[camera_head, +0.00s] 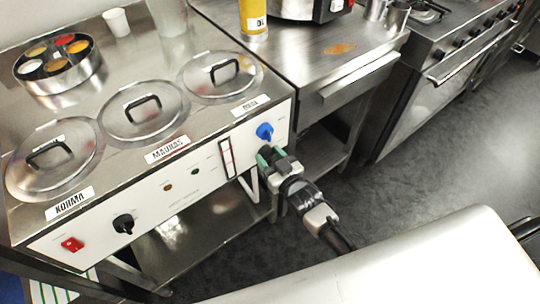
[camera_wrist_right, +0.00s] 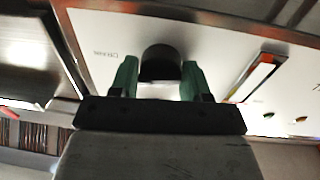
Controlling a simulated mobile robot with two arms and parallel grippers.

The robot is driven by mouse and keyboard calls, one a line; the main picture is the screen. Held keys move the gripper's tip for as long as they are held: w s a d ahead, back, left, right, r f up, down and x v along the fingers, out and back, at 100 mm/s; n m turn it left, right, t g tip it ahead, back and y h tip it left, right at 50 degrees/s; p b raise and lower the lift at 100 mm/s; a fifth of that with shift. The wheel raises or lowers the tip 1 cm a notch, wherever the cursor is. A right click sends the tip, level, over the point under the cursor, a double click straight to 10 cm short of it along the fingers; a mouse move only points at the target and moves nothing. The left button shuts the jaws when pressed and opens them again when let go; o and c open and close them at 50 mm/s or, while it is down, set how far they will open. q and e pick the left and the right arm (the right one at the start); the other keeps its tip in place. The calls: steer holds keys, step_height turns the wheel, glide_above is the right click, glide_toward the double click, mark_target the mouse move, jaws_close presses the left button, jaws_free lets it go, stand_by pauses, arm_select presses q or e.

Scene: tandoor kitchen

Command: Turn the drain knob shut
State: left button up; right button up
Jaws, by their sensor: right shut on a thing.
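The white control panel (camera_head: 185,180) fronts a steel bain-marie. A blue knob (camera_head: 265,131) sits near the panel's right end. My right gripper (camera_head: 268,153) is at the panel just below the blue knob, with its green fingers against the front. In the right wrist view, the two green fingers (camera_wrist_right: 160,80) are shut on a dark round knob (camera_wrist_right: 161,64), one on each side. A small printed label (camera_wrist_right: 104,54) is beside that knob. In the head view the gripper hides this knob. My left gripper is not in view.
A black knob (camera_head: 123,223) and a red switch (camera_head: 72,244) are on the panel's left part. Lidded pots (camera_head: 143,110) sit above. Open floor (camera_head: 400,165) lies to the right.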

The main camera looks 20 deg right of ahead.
steer(key=n, duration=0.3)
steer(key=shift+a+f+n, duration=0.1)
steer(key=shift+n, duration=0.3)
steer(key=n, duration=0.3)
steer(key=shift+s+f+n, duration=0.1)
steer(key=shift+n, duration=0.2)
steer(key=n, duration=0.4)
steer(key=shift+f+y+b, duration=0.1)
steer(key=shift+y+b, duration=0.3)
steer(key=shift+n+y+b, duration=0.3)
steer(key=shift+n+b, duration=0.25)
steer(key=shift+n, duration=1.85)
steer(key=o, duration=0.7)
steer(key=shift+o, duration=0.9)
